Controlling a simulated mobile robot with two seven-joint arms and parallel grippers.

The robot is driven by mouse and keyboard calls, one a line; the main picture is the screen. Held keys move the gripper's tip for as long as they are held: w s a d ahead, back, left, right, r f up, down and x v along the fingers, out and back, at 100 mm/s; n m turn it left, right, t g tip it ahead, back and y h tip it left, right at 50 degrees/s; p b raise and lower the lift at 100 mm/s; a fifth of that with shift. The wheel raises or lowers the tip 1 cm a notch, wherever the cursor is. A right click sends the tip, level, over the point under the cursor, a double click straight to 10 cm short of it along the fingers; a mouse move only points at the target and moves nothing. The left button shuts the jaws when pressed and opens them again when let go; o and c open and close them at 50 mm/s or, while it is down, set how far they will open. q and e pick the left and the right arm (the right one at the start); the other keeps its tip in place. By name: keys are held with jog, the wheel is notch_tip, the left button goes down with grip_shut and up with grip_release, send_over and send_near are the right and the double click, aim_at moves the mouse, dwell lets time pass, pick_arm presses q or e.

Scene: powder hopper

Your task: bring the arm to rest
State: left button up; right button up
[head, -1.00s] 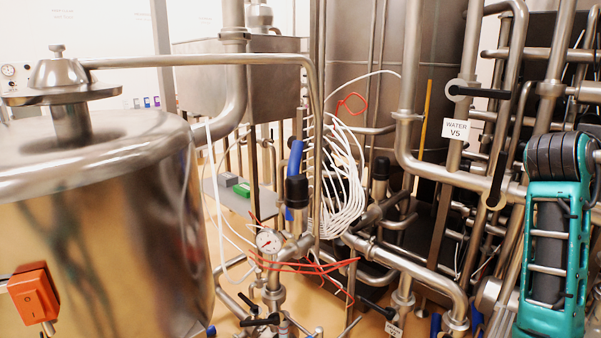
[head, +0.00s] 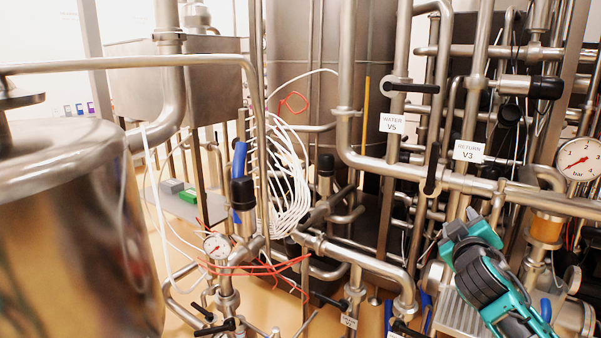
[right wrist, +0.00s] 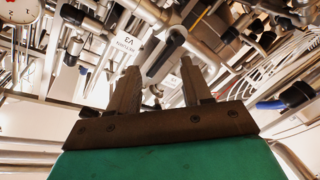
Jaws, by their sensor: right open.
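My right arm (head: 485,275) is teal and black and stands at the lower right of the head view, in front of the pipework. Pipes and a valve lie beyond the fingertips. My left arm and gripper are in neither view.
Steel pipes with the WATER V5 label (head: 392,124) and RETURN V3 label (head: 468,151) stand behind my right arm. A pressure gauge (head: 579,160) is at the right edge. A large steel tank (head: 70,240) fills the left. White hoses (head: 290,185) hang mid-view.

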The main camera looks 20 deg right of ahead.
jog(key=s+a+f+n+g+y, duration=0.1)
jog(key=s+a+f+n+y, duration=0.15)
jog(key=a+f, duration=0.45)
jog(key=s+a+f+n+y, duration=0.2)
jog(key=s+f+y, duration=0.15)
jog(key=f, duration=0.75)
jog(key=s+a+f+g+y, duration=0.2)
jog(key=s+a+f+y, duration=0.1)
jog(key=s+a+f, duration=0.3)
jog(key=s+a+f+g+y, duration=0.1)
jog(key=s+a+f+y, duration=0.25)
jog(key=s+f, duration=0.45)
jog(key=s+a+r+m, duration=0.1)
jog(key=a+m, duration=0.3)
jog(key=a, duration=0.6)
jog(key=shift+a+r+h, duration=0.15)
jog(key=shift+a+h, duration=0.15)
jog(key=shift+h, duration=0.05)
